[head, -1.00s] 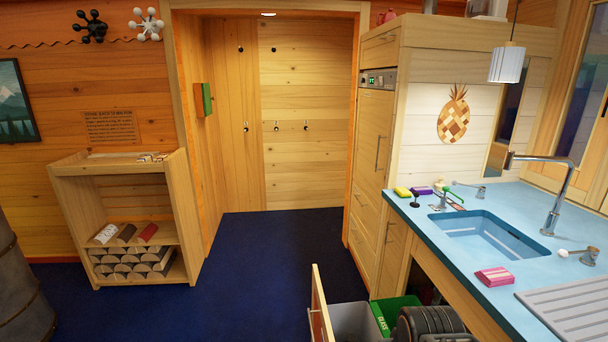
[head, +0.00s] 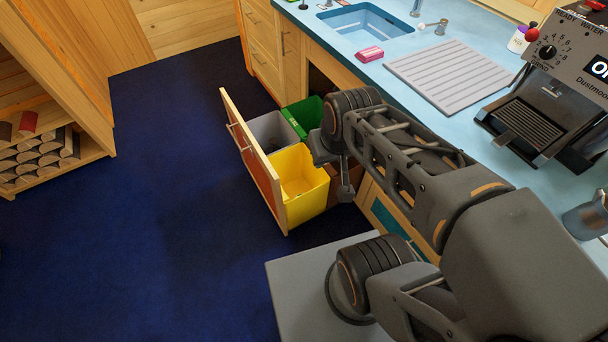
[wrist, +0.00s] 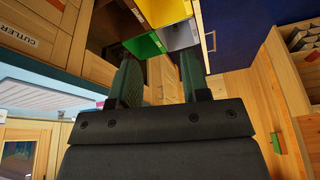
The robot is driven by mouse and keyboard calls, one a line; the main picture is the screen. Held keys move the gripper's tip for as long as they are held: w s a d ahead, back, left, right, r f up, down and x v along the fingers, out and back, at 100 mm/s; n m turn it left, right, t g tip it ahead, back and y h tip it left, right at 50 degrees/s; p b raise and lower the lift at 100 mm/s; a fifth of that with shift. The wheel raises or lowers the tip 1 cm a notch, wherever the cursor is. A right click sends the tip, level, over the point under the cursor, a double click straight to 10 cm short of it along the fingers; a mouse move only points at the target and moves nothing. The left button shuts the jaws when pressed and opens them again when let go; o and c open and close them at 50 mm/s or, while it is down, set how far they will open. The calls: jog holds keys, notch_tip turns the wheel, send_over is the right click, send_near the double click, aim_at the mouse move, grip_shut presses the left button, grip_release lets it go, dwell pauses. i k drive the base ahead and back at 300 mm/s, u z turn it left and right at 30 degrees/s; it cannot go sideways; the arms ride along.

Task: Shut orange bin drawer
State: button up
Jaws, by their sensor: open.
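The bin drawer (head: 258,170) is pulled out from under the blue counter in the head view. Its wooden front has an orange-red panel and a bar handle. It holds a yellow bin (head: 300,192), a grey bin (head: 270,130) and a green bin (head: 303,113). My gripper (head: 337,172) hangs beside the bins on their counter side, partly hidden by my arm. In the wrist view my gripper (wrist: 160,78) is open and empty, with the yellow bin (wrist: 165,10), green bin (wrist: 144,47) and grey bin (wrist: 180,36) beyond its fingers. I cannot tell any contact.
The blue counter (head: 440,125) carries a sink (head: 365,25), a pink sponge (head: 370,54), a ribbed drainboard (head: 455,75) and a coffee machine (head: 550,100). A log shelf (head: 75,100) stands at the left. The dark blue floor (head: 150,200) before the drawer is clear.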

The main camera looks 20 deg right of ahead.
aim_at(289, 172)
jog(key=k, duration=1.1)
jog(key=u, duration=0.2)
jog(key=i, duration=0.45)
jog(key=u, duration=0.05)
